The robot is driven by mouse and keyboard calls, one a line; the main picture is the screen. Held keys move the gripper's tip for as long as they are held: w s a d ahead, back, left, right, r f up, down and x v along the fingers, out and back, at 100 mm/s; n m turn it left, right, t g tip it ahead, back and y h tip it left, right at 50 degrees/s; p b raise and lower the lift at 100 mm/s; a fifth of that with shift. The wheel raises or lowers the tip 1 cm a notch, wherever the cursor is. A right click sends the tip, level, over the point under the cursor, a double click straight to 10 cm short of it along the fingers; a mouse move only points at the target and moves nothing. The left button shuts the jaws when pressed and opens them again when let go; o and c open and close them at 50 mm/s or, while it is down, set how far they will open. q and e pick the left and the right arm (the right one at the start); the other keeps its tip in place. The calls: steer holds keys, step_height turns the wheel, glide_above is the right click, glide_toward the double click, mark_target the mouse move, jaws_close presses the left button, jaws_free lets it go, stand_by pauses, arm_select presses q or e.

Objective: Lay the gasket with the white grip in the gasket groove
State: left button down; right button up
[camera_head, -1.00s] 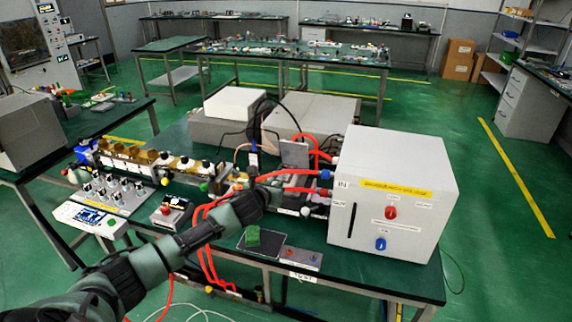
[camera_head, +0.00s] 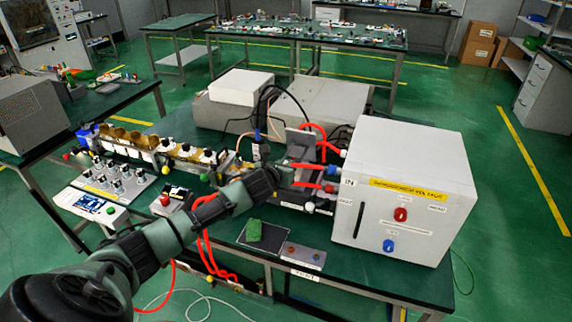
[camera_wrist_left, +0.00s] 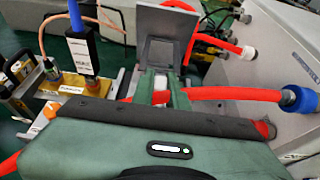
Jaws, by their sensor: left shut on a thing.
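My left gripper (camera_head: 284,172) reaches over the bench to the waveguide parts left of the white cabinet. In the left wrist view its green fingers (camera_wrist_left: 161,88) are shut on a small white piece, which looks like the white grip (camera_wrist_left: 161,81) of the gasket. A dark square outline (camera_wrist_left: 160,52) shows just beyond the fingers, against an upright grey plate (camera_wrist_left: 183,24); I cannot tell whether it is the gasket or the groove. The plate also shows in the head view (camera_head: 300,141). The head view hides the gasket behind my gripper. My right gripper is not in view.
The white cabinet (camera_head: 405,180) stands close on the right. Red hoses (camera_wrist_left: 235,93) pass right of my fingers, and a blue-tipped probe (camera_wrist_left: 80,45) stands left. Instruments (camera_head: 115,175) fill the bench's left.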

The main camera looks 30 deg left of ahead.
arm_select(q)
steer(key=shift+s+r+p, duration=0.1)
steer(key=shift+s+p, duration=0.05)
steer(key=shift+p, duration=0.2)
steer(key=shift+f, duration=0.4)
step_height(320, 180, down, 8)
steer(key=b, duration=0.5)
steer(key=shift+f, duration=0.2)
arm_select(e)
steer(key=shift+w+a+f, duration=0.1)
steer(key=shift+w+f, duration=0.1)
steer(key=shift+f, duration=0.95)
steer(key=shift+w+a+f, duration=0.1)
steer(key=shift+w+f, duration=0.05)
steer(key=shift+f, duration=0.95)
arm_select(q)
steer(key=c, duration=1.3)
jaws_free()
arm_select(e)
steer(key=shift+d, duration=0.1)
arm_select(q)
steer(key=shift+s+d, duration=0.1)
steer(key=shift+s, duration=0.05)
